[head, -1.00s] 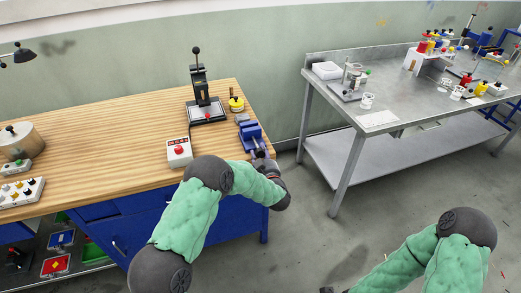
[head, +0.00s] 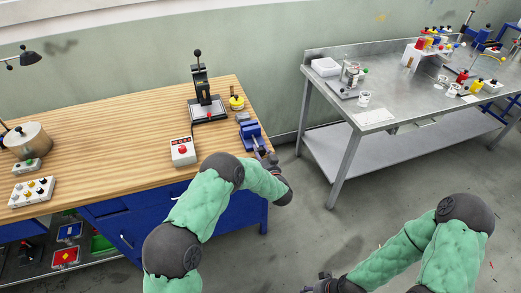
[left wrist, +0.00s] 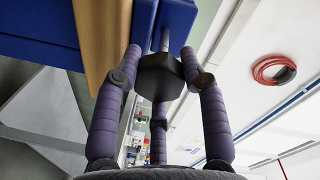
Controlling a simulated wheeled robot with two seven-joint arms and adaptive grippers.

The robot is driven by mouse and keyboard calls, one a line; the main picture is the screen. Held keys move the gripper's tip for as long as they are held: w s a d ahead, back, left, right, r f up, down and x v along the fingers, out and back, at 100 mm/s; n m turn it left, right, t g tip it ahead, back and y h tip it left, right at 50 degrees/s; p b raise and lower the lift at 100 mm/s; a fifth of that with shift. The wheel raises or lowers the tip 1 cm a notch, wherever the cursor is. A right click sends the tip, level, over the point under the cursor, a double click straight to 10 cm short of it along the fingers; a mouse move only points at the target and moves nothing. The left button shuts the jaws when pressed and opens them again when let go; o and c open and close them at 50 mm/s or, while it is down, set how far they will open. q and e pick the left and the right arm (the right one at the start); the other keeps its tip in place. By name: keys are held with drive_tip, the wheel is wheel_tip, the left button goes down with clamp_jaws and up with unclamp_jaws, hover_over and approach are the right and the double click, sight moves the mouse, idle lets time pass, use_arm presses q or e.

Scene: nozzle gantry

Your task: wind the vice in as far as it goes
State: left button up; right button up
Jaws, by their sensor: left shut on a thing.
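The blue vice (head: 250,133) is fixed at the right end of the wooden bench. My left gripper (head: 266,157) is at the vice's front, just off the bench edge, and is partly hidden by my own forearm. In the left wrist view, its purple fingers (left wrist: 160,78) are shut around a dark faceted knob (left wrist: 161,77) on the end of the vice's metal screw (left wrist: 164,40). The blue vice body (left wrist: 178,22) is beyond the knob. The gap between the vice jaws is too small to judge. My right gripper (head: 322,284) shows only in part at the bottom edge.
On the wooden bench (head: 110,140) stand a black press (head: 201,90), a yellow-topped piece (head: 236,103) and a box with a red button (head: 183,151). A steel table (head: 410,115) stands to the right, with open floor between.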

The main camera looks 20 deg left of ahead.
use_arm(q)
drive_tip(key=m, duration=0.1)
drive_tip(key=m+p, duration=0.1)
drive_tip(key=m, duration=0.1)
drive_tip(key=shift+s+f+p, duration=0.15)
drive_tip(key=shift+f+p, duration=0.15)
drive_tip(key=shift+m+y+p, duration=0.3)
drive_tip(key=shift+m+p, duration=0.15)
drive_tip(key=shift+m, duration=1.05)
drive_tip(key=o, duration=1.2)
drive_tip(key=shift+c, duration=0.2)
drive_tip(key=shift+r, duration=0.1)
drive_tip(key=shift+r, duration=0.1)
drive_tip(key=shift+s+d, duration=0.1)
drive_tip(key=shift+d, duration=0.05)
drive_tip(key=v, duration=1.1)
drive_tip(key=shift+s+d, duration=0.15)
drive_tip(key=shift+s, duration=0.05)
